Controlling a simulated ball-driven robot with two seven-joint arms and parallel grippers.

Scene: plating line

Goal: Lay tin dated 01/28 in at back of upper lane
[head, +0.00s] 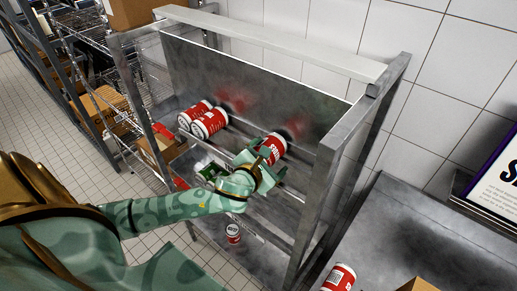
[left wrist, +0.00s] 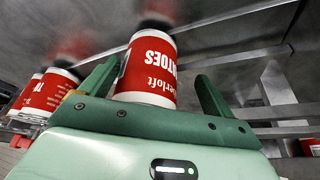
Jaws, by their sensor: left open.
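My left gripper (head: 264,160) is open at the upper lane of the metal rack. A red-and-white tin (head: 275,147) is just beyond it. In the left wrist view this tin (left wrist: 148,72) stands between the two spread fingers (left wrist: 157,80), with a gap on the right; contact on the left is unclear. Its date is not readable. Two more red tins, a nearer one (head: 210,123) and a farther one (head: 194,112), lie on their sides farther left on the same lane. My right gripper is not in view.
A tin with a pale end (head: 233,232) sits on a lower level. Another red tin (head: 340,277) is on the grey counter (head: 400,225) at the right. The rack's right upright (head: 312,205) stands close to my left gripper. A lane stretch between the tins is clear.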

